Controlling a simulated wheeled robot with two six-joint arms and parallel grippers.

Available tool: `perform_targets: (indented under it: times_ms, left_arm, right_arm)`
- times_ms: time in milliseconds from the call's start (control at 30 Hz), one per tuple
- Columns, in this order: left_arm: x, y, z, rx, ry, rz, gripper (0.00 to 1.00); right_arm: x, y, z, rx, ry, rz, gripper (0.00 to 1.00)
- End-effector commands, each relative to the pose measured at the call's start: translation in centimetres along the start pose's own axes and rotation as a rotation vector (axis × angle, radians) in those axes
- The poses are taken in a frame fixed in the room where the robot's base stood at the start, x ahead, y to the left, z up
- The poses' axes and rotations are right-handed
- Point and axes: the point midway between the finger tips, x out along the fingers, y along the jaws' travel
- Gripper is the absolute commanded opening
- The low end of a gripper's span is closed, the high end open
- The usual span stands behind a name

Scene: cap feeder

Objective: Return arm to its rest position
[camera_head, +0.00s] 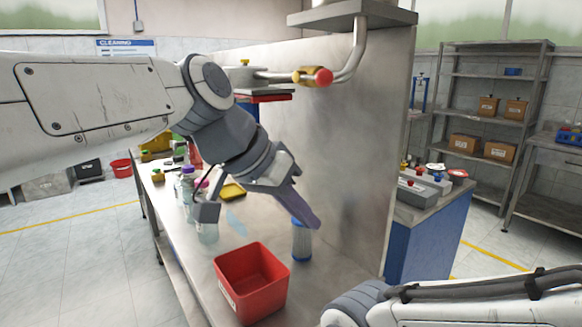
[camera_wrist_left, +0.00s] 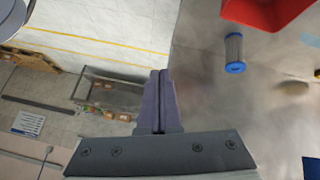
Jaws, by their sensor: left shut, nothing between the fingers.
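My left arm comes in from the left in the head view. Its gripper (camera_head: 312,222) is shut and empty, raised above the steel bench. In the left wrist view the two fingers (camera_wrist_left: 158,75) lie together with nothing between them. A blue-capped cylindrical filter (camera_head: 301,240) stands on the bench just below the fingertips in the head view. It also shows in the left wrist view (camera_wrist_left: 234,52), apart from the fingers. Part of my right arm shows at the bottom right of the head view, but its gripper is out of frame.
A red bin (camera_head: 251,283) stands on the bench front. Several bottles (camera_head: 187,184) and a yellow tray (camera_head: 232,191) stand farther back. A tall steel panel (camera_head: 340,140) with a pipe and red knob (camera_head: 323,77) rises on the right. Open floor lies left of the bench.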

Motion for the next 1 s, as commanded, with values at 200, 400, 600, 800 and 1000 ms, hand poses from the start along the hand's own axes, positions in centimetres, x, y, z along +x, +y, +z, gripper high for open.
perform_targets:
  times_ms: [200, 400, 600, 800, 1000]
  left_arm:
    - [7.2, 1.6, 13.6, -0.067, -0.296, -0.063, 0.00]
    - [9.5, 1.7, 23.3, -0.061, -0.468, -0.137, 0.00]
    - [7.8, 1.9, 27.2, -0.045, -0.551, -0.187, 0.00]
    - [4.2, 2.9, 24.5, -0.046, -0.551, -0.186, 0.00]
    - [-0.1, 4.2, 21.4, -0.047, -0.551, -0.185, 0.00]
  right_arm:
    - [0.0, 0.0, 0.0, 0.000, 0.000, 0.000, 0.42]
    - [0.0, 0.0, 0.0, 0.000, 0.000, 0.000, 0.42]
    - [-2.6, -0.2, -0.1, 0.000, -0.001, 0.000, 0.42]
    - [-7.2, -0.5, -0.4, 0.000, 0.001, 0.000, 0.42]
    - [-12.5, -0.9, -0.7, 0.000, 0.000, 0.000, 0.42]
